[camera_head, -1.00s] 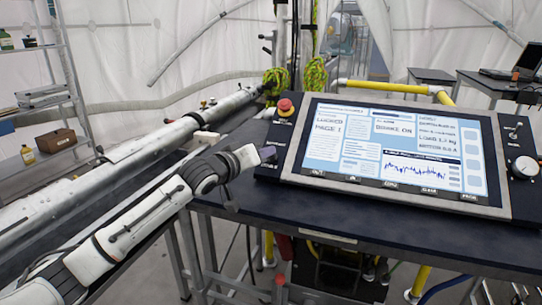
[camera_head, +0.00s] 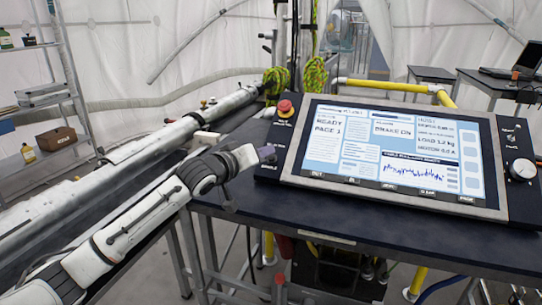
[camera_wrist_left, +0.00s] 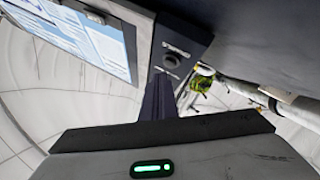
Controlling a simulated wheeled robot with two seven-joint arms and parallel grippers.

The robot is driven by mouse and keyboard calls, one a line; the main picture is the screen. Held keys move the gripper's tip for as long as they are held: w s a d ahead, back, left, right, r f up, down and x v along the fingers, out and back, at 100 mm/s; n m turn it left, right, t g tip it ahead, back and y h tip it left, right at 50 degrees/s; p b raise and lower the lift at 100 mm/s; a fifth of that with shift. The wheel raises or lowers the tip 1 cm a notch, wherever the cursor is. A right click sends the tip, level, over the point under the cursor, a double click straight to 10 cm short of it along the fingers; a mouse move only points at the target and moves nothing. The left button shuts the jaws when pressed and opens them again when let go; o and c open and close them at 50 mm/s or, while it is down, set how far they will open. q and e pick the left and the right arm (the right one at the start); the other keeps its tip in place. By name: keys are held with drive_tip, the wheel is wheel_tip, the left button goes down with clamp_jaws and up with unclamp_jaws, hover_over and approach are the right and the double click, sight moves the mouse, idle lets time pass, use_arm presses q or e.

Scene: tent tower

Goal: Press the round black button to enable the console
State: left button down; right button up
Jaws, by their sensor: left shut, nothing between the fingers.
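The console (camera_head: 495,214) stands on the dark table, with a lit screen (camera_head: 385,150) reading "READY PAGE 1" and "BRAKE ON". The round black button (camera_wrist_left: 171,60) shows on the console's side panel in the left wrist view. My left gripper (camera_head: 268,154) is shut and empty at the console's left edge. In the left wrist view its fingertips (camera_wrist_left: 163,82) are right by the button; I cannot tell whether they touch it. My right gripper is out of view.
A red mushroom button (camera_head: 285,106) sits on the panel's upper left. The table front (camera_head: 350,232) is clear. A long pale pipe (camera_head: 110,160) runs along the left. A yellow rail (camera_head: 385,86) stands behind.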

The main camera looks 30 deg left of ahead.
use_arm(q)
drive_tip(key=s+r+p, duration=0.3)
drive_tip(key=r+p, duration=0.1)
drive_tip(key=shift+d, duration=0.35)
drive_tip(key=shift+w, duration=0.1)
idle(0.7)
